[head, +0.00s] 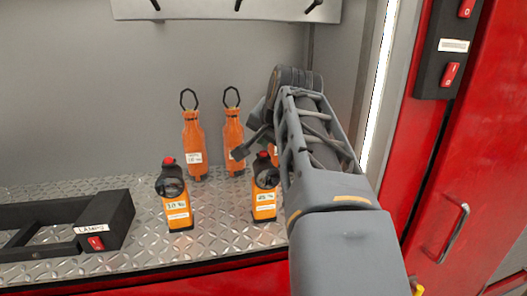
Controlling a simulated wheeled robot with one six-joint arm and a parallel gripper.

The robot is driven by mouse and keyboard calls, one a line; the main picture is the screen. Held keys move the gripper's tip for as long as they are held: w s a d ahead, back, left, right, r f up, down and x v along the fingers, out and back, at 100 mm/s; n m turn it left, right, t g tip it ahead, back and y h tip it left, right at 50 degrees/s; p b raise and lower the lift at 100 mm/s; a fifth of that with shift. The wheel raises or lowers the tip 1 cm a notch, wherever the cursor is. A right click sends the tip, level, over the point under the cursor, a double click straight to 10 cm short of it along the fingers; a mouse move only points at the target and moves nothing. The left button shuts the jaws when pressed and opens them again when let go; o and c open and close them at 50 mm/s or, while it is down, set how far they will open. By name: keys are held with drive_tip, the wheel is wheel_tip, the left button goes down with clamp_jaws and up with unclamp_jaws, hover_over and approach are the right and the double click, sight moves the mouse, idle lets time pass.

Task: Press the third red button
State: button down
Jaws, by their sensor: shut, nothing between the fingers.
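A black switch panel (437,50) is on the red frame at upper right, with a red rocker switch (466,8) at the top edge and another red rocker switch (450,74) below a white label. A red switch (95,243) sits on a black labelled box at lower left. Two orange and black units on the shelf have red tops, one at left (168,161) and one at right (264,155). My gripper (238,153) is shut and empty, pointing down-left in front of the right orange bottle. It appears close to the right unit in the picture; contact cannot be told.
Two orange bottles with black loops (193,146) (233,142) stand at the back of the diamond-plate shelf (130,263). Another orange thing is mostly hidden behind my arm. A hook rail (225,9) is above. A red door with a metal handle (455,232) is at right.

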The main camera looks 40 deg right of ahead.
sight(266, 152)
idle(0.4)
drive_tip(key=shift+f+b, duration=0.45)
drive_tip(key=shift+r, duration=0.15)
drive_tip(key=shift+r+p, duration=0.3)
drive_tip(key=shift+p, duration=0.05)
drive_tip(key=shift+r, duration=0.1)
wheel_tip(266, 152, up, 4)
drive_tip(key=p, duration=0.3)
drive_tip(key=shift+f, duration=0.25)
drive_tip(key=shift+r, duration=1.15)
